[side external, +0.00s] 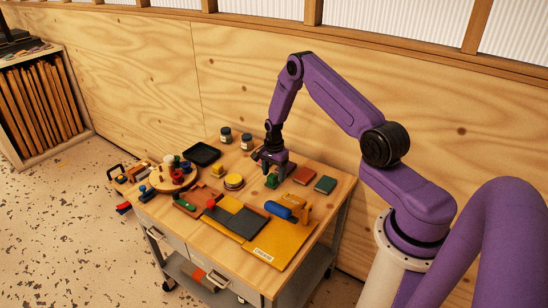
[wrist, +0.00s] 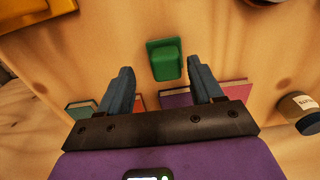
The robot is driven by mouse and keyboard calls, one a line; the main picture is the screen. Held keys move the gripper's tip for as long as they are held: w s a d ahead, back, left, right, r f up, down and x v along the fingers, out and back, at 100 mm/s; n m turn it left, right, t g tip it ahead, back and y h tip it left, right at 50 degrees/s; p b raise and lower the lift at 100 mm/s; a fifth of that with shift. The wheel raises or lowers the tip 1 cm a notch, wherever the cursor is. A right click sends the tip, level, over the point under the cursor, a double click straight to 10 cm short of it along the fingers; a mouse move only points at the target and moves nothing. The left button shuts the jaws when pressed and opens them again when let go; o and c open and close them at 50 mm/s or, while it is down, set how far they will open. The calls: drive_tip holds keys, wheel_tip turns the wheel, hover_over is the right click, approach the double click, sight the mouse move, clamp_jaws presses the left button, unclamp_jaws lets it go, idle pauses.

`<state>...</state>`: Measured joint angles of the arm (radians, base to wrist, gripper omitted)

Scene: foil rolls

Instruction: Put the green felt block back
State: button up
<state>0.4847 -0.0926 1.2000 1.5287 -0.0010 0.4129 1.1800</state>
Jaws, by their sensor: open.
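The green felt block (wrist: 165,60) sits on the wooden table top. In the wrist view it lies just beyond the fingertips of my gripper (wrist: 161,68), within the width between them and nearer the right finger. Both fingers are apart with nothing held. In the side view my gripper (side external: 272,167) points down over the back middle of the table, and the green block (side external: 271,182) shows below it, partly hidden by the gripper.
A red book (side external: 304,175) and a green book (side external: 326,185) lie right of my gripper. A black tray (side external: 203,154) and a round board with coloured pieces (side external: 180,182) are left. Yellow sheets (side external: 278,245) and a blue roll (side external: 279,210) lie in front.

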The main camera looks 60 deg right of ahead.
sight(274, 177)
wheel_tip(274, 177, up, 10)
drive_tip(key=s+a+r+n, duration=0.4)
drive_tip(key=a+r+n, duration=0.3)
drive_tip(key=a, duration=0.5)
drive_tip(key=s+a+r+n, duration=0.4)
drive_tip(key=a+r+n, duration=0.3)
drive_tip(key=a, duration=0.4)
drive_tip(key=s+a+r+n, duration=0.2)
drive_tip(key=s+n, duration=0.6)
drive_tip(key=s, duration=0.5)
drive_tip(key=s+a+r+n, duration=0.2)
drive_tip(key=s+r+n, duration=0.2)
drive_tip(key=s+n, duration=0.4)
drive_tip(key=s, duration=0.4)
drive_tip(key=shift+s+a+r+n, duration=0.15)
drive_tip(key=shift+s+r+n, duration=0.1)
drive_tip(key=shift+s+n, duration=0.1)
